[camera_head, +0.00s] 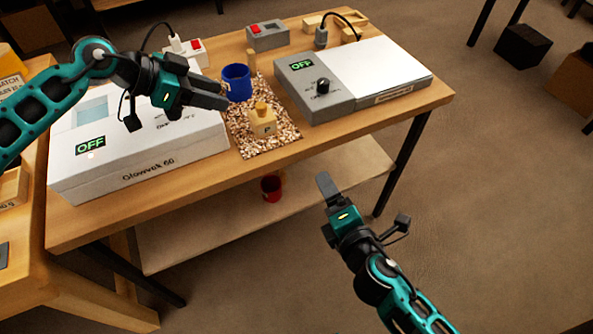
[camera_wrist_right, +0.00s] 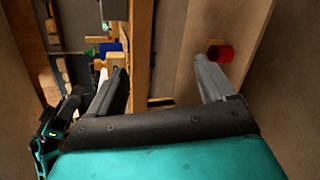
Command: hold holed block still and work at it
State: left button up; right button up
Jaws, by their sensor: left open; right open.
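I cannot clearly make out a block with a hole. A small tan, block-like piece with a rounded top and a dark mark (camera_head: 262,122) stands on a speckled mat (camera_head: 270,143) in the head view. My left gripper (camera_head: 222,94) is above the table, left of that piece and in front of a blue cup (camera_head: 237,84); it is open and apart from the piece. My right gripper (camera_head: 327,187) is in front of the table, over the floor. In the right wrist view its two fingers (camera_wrist_right: 160,75) are spread with nothing between them.
A white box reading OFF (camera_head: 140,165) is at the left of the table, and a grey-and-white device also reading OFF (camera_head: 318,90) is at the right. Switch boxes (camera_head: 268,36) and wooden pieces (camera_head: 314,22) lie behind. A red cup (camera_head: 271,187) stands on the lower shelf.

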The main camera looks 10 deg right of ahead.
aim_at(267, 123)
jog(key=w+a+r+n+t+y, duration=0.35)
jog(key=a+r+n, duration=0.3)
jog(key=n, duration=0.95)
jog(key=shift+g, duration=0.45)
jog(key=x, duration=1.2)
jog(key=shift+a+f, duration=0.35)
jog(key=shift+c, duration=0.5)
jog(key=c, duration=1.1)
